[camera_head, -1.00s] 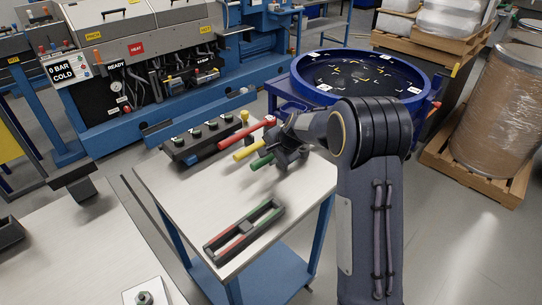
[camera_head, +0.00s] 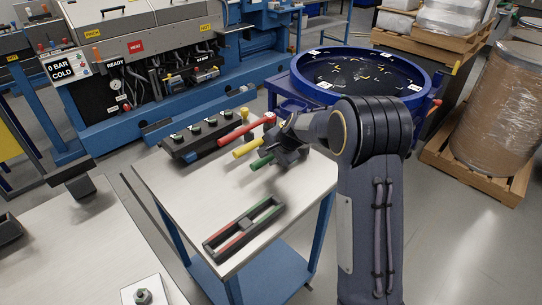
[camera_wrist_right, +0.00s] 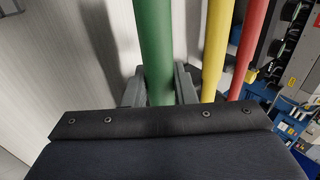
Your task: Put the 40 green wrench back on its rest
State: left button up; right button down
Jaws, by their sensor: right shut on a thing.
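The green wrench shows as a green handle (camera_head: 262,163) pointing down-left from my right gripper (camera_head: 286,157), over the far part of the pale table. In the right wrist view the green handle (camera_wrist_right: 154,40) runs between the two fingers (camera_wrist_right: 159,85), which are shut on it. Its far end is hidden behind the gripper body. The yellow wrench (camera_head: 247,148) and the red wrench (camera_head: 240,133) lie beside it, roughly parallel and apart from it. The rest under the green wrench is hidden by my arm and gripper. My left gripper is not in view.
A dark tray (camera_head: 222,246) with red and green strips lies on the table's near part. A black block (camera_head: 181,153) with several round fittings stands at its back left edge. A blue drum (camera_head: 298,85) stands just behind. Bare table (camera_head: 180,190) lies left of the tray.

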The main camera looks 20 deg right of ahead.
jog(key=c, duration=1.2)
grip_release()
jog(key=shift+c, duration=0.2)
jog(key=shift+o, duration=0.7)
jog(key=shift+f, duration=0.1)
jog(key=v, duration=0.8)
jog(key=shift+w, duration=0.1)
